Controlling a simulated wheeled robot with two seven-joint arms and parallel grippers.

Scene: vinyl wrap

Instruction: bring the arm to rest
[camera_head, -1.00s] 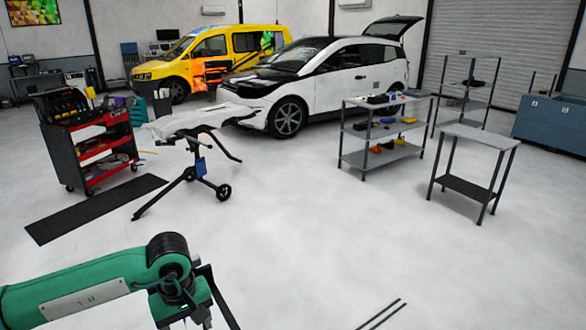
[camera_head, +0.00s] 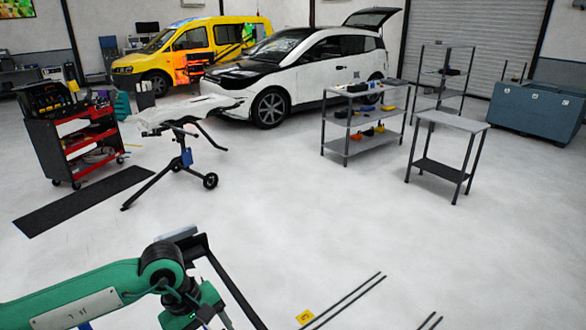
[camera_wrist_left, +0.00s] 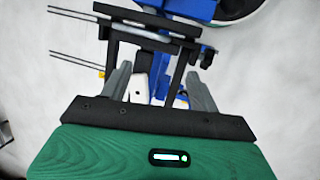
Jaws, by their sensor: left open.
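My left arm (camera_head: 75,298), green with a dark joint, comes in from the lower left in the head view. It bends down at the dark joint, and its lower part is cut off by the bottom edge. My left gripper (camera_wrist_left: 154,78) shows in the left wrist view as two grey fingers standing apart on a black bar. I see nothing held between them. A black frame and blue and white parts lie beyond the fingers. My right gripper is not in view.
A red tool cart (camera_head: 75,145), a wheeled stand (camera_head: 183,150), a black mat (camera_head: 82,200), a grey shelf (camera_head: 362,146) and a grey table (camera_head: 452,122) stand ahead. A white car (camera_head: 320,83) and yellow van (camera_head: 165,60) are behind. The floor between is clear.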

